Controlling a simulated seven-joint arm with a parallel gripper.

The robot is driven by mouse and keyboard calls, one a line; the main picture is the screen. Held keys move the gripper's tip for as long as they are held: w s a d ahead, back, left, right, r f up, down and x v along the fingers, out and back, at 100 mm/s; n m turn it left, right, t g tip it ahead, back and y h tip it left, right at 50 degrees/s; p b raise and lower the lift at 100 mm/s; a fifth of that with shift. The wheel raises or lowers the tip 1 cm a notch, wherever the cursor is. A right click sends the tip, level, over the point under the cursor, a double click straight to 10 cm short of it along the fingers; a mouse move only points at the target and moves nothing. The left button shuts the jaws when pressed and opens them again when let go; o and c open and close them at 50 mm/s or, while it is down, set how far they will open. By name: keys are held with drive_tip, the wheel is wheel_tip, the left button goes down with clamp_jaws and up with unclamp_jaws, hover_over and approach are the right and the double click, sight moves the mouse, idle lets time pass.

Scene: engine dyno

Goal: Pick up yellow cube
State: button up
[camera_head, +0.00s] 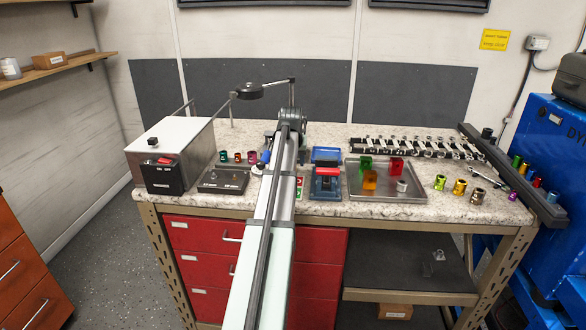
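A yellow-orange cube (369,180) sits in the shallow grey metal tray (405,194) on the right half of the bench. It is at the front of a small group, with a green cube (366,163) behind it and a red cube (396,165) behind and to its right. My arm reaches from the bottom centre up over the bench, left of the tray. I cannot make out my gripper's fingers; the end of the arm is hidden or not distinct. The cube stands clear of the visible arm.
A small metal cylinder (402,185) shares the tray. A blue and red device (326,182) stands just left of it. Sockets lie in a rack (420,147) behind, and coloured sockets (459,187) stand to the right. A metal box (172,150) is at left.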

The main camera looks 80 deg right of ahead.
drive_tip(key=shift+x, duration=0.95)
drive_tip(key=shift+a, duration=0.1)
clamp_jaws()
